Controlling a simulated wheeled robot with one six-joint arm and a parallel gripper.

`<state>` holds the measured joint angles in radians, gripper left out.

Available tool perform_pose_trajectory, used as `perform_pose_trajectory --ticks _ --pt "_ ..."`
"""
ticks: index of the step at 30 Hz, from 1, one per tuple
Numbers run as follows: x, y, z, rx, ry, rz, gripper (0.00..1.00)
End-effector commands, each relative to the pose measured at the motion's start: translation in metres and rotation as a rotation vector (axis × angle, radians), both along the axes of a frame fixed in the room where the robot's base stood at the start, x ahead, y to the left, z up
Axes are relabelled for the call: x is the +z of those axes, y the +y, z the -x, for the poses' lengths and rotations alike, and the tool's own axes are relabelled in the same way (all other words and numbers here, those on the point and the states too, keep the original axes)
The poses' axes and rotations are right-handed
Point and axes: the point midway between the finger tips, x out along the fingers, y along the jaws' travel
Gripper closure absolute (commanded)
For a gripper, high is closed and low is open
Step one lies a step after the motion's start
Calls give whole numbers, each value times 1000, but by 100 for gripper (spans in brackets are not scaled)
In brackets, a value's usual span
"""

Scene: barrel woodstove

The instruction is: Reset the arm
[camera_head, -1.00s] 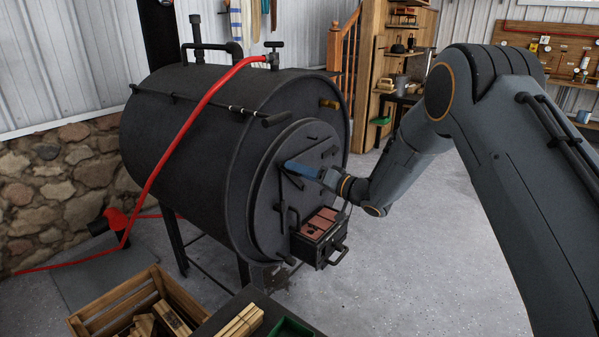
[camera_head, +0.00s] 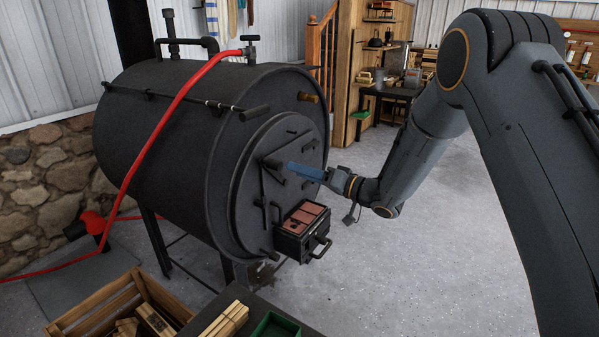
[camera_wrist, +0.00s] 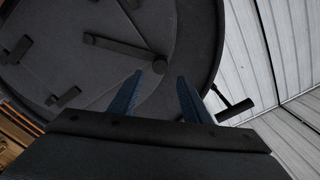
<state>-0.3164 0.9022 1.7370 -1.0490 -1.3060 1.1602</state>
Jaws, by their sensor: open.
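My gripper (camera_head: 291,168) is in front of the round black door of the barrel stove, at about the height of the handle bar on the door. Its blue fingers are open with nothing between them. In the wrist view my gripper (camera_wrist: 161,82) shows two spread blue fingers over the dark door face, with a gap from the door's bar handle (camera_wrist: 125,46). The black barrel stove (camera_head: 165,110) lies on its side on legs, and its door looks shut. Whether a fingertip touches the door bar cannot be told from the head view.
A black box with reddish bricks (camera_head: 303,214) juts from the stove front below my gripper. A red hose (camera_head: 150,150) runs over the barrel. A wooden crate (camera_head: 75,318) and a green tray (camera_head: 268,325) are at the bottom. The floor to the right is open.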

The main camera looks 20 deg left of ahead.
Motion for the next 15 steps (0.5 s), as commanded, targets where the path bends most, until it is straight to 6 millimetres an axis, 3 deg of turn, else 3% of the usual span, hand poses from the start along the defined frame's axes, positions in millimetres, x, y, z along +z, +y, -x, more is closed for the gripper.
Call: perform_pose_trajectory --ticks 7,10,13,15 --pt "1 -1 -1 -7 -2 4 57" --pt "5 -13 -12 -67 -18 46 57" --pt "12 -45 -32 -200 -46 153 57" --pt "17 -82 -46 -323 -58 267 57"
